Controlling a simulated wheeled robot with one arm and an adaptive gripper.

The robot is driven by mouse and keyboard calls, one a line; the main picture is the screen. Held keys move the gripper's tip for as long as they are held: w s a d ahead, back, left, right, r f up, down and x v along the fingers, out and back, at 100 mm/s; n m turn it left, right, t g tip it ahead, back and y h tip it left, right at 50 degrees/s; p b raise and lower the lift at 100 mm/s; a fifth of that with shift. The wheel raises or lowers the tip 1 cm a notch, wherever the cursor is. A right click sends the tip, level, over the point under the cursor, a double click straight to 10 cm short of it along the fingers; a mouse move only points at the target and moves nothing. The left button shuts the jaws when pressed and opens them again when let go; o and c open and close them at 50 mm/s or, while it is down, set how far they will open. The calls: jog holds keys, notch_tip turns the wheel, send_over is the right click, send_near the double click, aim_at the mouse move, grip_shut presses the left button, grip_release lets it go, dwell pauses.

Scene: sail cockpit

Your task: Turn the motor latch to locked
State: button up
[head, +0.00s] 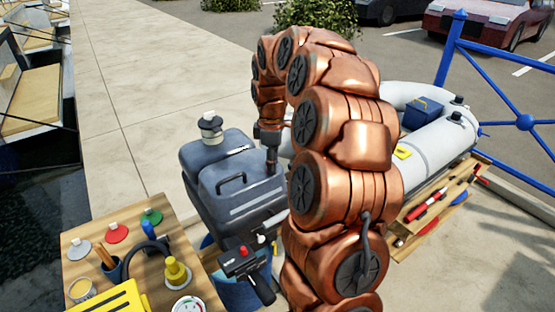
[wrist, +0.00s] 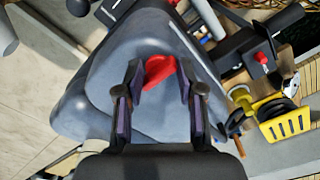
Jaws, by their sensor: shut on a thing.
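The outboard motor has a blue-grey cowling (head: 240,190) with a black handle on top, in the middle of the head view. The same cowling (wrist: 100,85) fills much of the wrist view. The motor latch, a red piece (wrist: 158,70), sits on the cowling, between my fingertips. My gripper (wrist: 160,80) is shut on the red latch, one dark finger at each side. In the head view my gripper (head: 271,168) points down at the cowling's right side; the latch is hidden there.
A wooden table (head: 75,243) at lower left holds coloured caps, a yellow bottle and a yellow box. A black tiller with a red button (head: 243,250) stands in front of the motor. A grey inflatable boat (head: 440,140) and blue railing (head: 500,70) are at right. Open pavement lies behind.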

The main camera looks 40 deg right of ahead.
jog(key=shift+w+a+r, duration=0.1)
jog(key=shift+w+a, duration=0.05)
jog(key=shift+w, duration=0.2)
jog(key=o, duration=0.7)
jog(key=shift+o, duration=0.8)
jog(key=shift+w+a, duration=0.1)
jog(key=shift+w, duration=0.05)
jog(key=o, duration=0.5)
jog(key=shift+s, duration=0.2)
notch_tip(320, 180, up, 12)
jog(key=shift+f, duration=0.15)
jog(key=shift+c, duration=0.3)
